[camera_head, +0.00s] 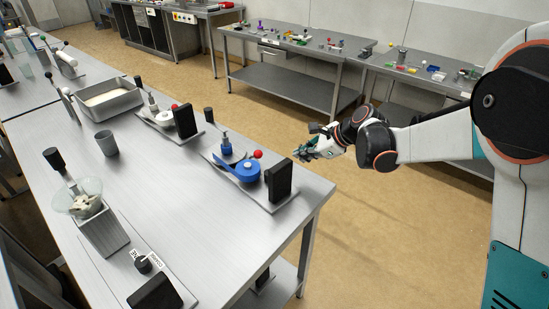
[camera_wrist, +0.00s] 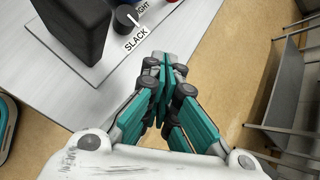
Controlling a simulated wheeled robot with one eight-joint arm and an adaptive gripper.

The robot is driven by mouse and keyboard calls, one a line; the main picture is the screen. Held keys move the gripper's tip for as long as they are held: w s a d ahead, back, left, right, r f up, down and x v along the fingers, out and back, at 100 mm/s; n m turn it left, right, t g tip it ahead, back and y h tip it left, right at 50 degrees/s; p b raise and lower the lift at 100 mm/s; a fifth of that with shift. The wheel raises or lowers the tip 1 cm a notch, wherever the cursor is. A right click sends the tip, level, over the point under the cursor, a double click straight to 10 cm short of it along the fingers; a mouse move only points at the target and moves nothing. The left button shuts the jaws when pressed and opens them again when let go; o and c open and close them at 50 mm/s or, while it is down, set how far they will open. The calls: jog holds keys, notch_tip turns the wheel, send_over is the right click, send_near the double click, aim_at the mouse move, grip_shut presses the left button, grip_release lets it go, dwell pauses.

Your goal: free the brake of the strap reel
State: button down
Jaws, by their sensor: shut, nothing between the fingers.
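A blue device (camera_head: 243,170) with a round body and a lever ending in a red ball sits on a metal plate near the table's far right corner. A black block (camera_head: 278,180) stands at its right. The wrist view shows the black block (camera_wrist: 75,35) beside a dark knob (camera_wrist: 125,18) with labels reading SLACK and a cut-off "IGHT". I take this station to be the strap reel; which part is the brake I cannot tell. My gripper (camera_head: 305,152) is shut and empty, in the air off the table's right edge, apart from the block; its fingers (camera_wrist: 168,70) also show close up.
A similar white device (camera_head: 163,116) with its own black block (camera_head: 186,121) stands behind. A grey cup (camera_head: 106,143), a metal tray (camera_head: 108,101) and a grinder-like unit (camera_head: 100,225) share the table (camera_head: 160,200). Open floor lies right of it.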

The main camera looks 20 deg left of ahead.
aim_at(255, 156)
jog(key=shift+a+f, duration=0.1)
jog(key=b+x, duration=0.3)
jog(key=x, duration=0.7)
jog(key=a, duration=0.1)
jog(key=r+b, duration=0.1)
jog(key=a, duration=0.1)
jog(key=shift+s+a+r, duration=0.3)
jog(key=shift+s+a, duration=0.05)
jog(key=shift+a, duration=0.05)
jog(key=shift+a+r, duration=0.2)
jog(key=shift+a, duration=0.1)
jog(key=shift+r, duration=0.2)
jog(key=shift+a+r+h+p, duration=0.15)
jog(key=shift+h+p, duration=0.15)
